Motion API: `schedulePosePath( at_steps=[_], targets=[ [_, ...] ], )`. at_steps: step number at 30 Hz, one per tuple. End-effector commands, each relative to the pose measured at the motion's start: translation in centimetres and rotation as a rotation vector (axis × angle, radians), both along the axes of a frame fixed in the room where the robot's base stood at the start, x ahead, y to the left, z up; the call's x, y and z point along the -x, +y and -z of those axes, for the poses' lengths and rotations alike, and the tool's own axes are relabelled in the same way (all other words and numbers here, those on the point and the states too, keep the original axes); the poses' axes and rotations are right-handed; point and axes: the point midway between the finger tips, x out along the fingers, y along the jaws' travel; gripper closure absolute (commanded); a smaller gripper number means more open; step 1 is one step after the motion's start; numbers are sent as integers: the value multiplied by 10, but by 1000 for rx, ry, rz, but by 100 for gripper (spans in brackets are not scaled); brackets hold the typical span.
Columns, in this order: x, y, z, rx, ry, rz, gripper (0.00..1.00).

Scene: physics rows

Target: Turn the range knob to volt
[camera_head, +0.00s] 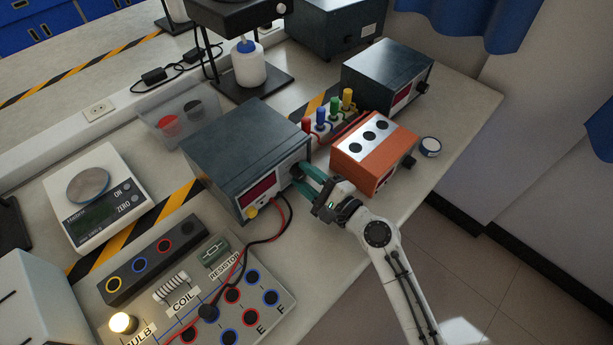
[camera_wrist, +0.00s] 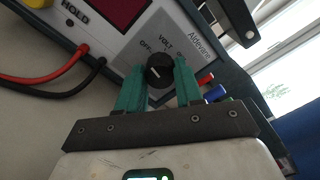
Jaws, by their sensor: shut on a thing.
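The meter (camera_head: 235,145) is a dark grey box with a light front panel and a red display (camera_head: 258,190). Its black range knob (camera_wrist: 159,71) shows in the wrist view beside the labels OFF and VOLT; a further label is partly hidden by a finger. A short pale mark shows on the knob, but I cannot tell which label it points to. My gripper (camera_head: 301,174) reaches the panel's right side, and its two teal fingers are shut on the knob, one on each side. In the head view the fingers hide most of the knob.
Red and black leads (camera_head: 277,225) run from the meter to the circuit board (camera_head: 195,285) in front. An orange box (camera_head: 372,150) stands close on the right of my gripper, with colored plugs (camera_head: 328,112) behind. A scale (camera_head: 98,200) stands left.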

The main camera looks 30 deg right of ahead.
Motion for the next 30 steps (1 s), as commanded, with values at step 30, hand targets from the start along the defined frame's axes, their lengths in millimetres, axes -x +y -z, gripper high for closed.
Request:
schedulePosePath(
  at_steps=[30],
  targets=[
    [0,-1,-3,-524,174,1,95]
  ],
)
